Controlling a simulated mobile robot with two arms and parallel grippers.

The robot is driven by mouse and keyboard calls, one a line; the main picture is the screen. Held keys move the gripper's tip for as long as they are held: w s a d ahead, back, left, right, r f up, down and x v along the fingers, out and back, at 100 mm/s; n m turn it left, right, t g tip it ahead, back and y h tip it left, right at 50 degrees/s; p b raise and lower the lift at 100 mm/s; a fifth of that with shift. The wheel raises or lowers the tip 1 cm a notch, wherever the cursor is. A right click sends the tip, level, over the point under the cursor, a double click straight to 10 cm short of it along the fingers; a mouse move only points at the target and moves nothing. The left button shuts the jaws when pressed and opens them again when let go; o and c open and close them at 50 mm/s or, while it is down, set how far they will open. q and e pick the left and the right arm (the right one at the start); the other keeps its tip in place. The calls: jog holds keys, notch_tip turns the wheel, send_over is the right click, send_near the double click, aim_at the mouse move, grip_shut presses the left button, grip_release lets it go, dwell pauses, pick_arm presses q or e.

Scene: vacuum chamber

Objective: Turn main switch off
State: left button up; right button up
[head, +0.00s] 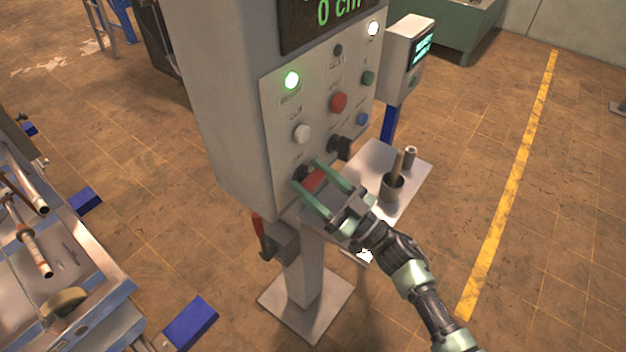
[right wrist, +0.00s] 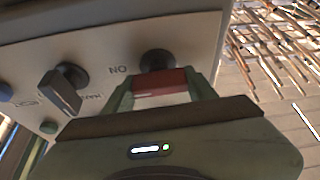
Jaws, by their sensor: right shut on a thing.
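The main switch, a red rotary handle (head: 315,180) on a dark round base, sits low on the grey control panel (head: 285,110). My right gripper (head: 307,176) reaches in from the lower right, with one finger on each side of the red handle, shut on it. The right wrist view shows the red handle (right wrist: 160,80) between the two green fingers, its dark base behind it. The letters "NO" are beside that base. My left gripper is not in view.
A black knob (head: 340,147) is close beside the switch. Red (head: 338,102), white (head: 302,133) and other buttons and a lit green lamp (head: 291,80) are above. A metal cart (head: 95,265) stands left.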

jog(key=n+g+b, duration=0.1)
jog(key=n+g, duration=0.1)
jog(key=n, duration=0.1)
jog(key=n+g+y+b, duration=0.1)
jog(key=n, duration=0.3)
jog(key=shift+f+g+b, duration=0.15)
jog(key=shift+g+b, duration=0.25)
jog(key=n+g+b, duration=0.1)
jog(key=n+g, duration=0.1)
jog(key=n, duration=0.4)
jog(key=shift+s+b, duration=0.1)
jog(key=shift+b, duration=0.25)
jog(key=n+g, duration=0.2)
jog(key=n, duration=0.3)
jog(key=shift+h+b, duration=0.3)
jog(key=shift+h, duration=0.1)
jog(key=shift+s+a+f+n+g+h, duration=0.1)
jog(key=shift+n+g+h, duration=0.5)
jog(key=shift+n, duration=1.2)
jog(key=o, duration=1.4)
jog(key=shift+c, duration=0.2)
